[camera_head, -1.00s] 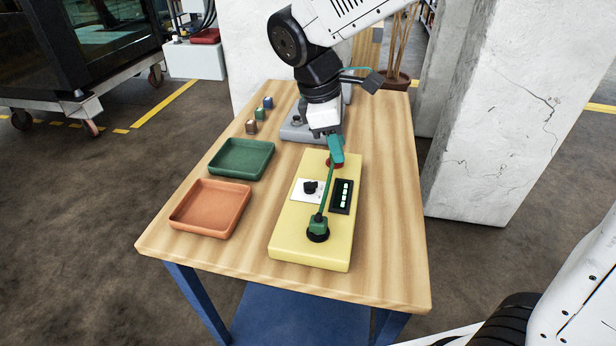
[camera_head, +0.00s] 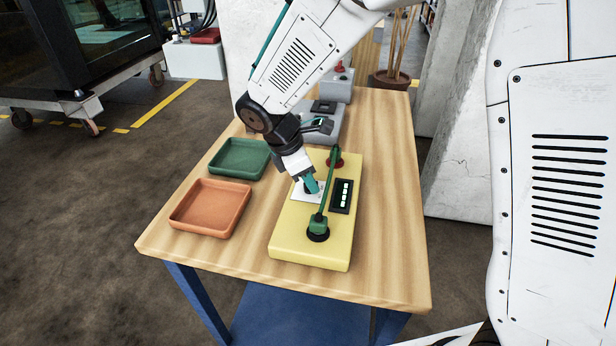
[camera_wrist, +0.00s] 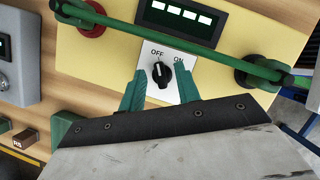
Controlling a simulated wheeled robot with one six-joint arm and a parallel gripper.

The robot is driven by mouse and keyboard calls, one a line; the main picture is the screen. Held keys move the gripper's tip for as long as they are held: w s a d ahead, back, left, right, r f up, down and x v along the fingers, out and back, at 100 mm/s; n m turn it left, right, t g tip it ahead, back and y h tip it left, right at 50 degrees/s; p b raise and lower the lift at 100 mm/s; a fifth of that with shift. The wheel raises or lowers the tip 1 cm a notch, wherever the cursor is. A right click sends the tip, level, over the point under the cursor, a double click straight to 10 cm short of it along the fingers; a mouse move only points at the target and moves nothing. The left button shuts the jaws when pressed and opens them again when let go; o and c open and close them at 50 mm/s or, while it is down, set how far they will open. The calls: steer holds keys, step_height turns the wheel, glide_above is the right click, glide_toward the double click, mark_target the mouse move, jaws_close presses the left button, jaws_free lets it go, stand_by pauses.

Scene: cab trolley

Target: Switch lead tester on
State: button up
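The yellow lead tester (camera_head: 283,240) lies on the wooden table. Its black rotary switch (camera_wrist: 161,74) sits on a white plate marked OFF and ON; its white mark appears turned toward OFF. My gripper (camera_wrist: 160,80) has its teal fingers apart, one either side of the switch, with gaps visible. In the head view my gripper (camera_head: 311,184) is over the plate and hides most of the switch. A green lead (camera_head: 326,186) spans from the black socket (camera_head: 318,235) to the red socket (camera_head: 336,160). The display (camera_head: 341,197) shows several lit bars.
An orange tray (camera_head: 180,222) and a green tray (camera_head: 217,171) stand left of the tester. A grey device (camera_head: 328,130) is behind it. In the wrist view a small brown block (camera_wrist: 24,138) lies near the left edge. The table's right side is clear.

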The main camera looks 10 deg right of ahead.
jaws_close()
steer(key=shift+m, duration=0.3)
steer(key=m+g, duration=0.1)
steer(key=m, duration=0.1)
steer(key=m+g, duration=0.1)
steer(key=m, duration=0.2)
steer(key=shift+w+m+y, duration=0.15)
steer(key=shift+m+y, duration=0.15)
steer(key=m+g, duration=0.1)
steer(key=m, duration=0.1)
steer(key=m+g+y, duration=0.1)
steer(key=m, duration=0.2)
steer(key=shift+m, duration=0.3)
stand_by(0.4)
jaws_free()
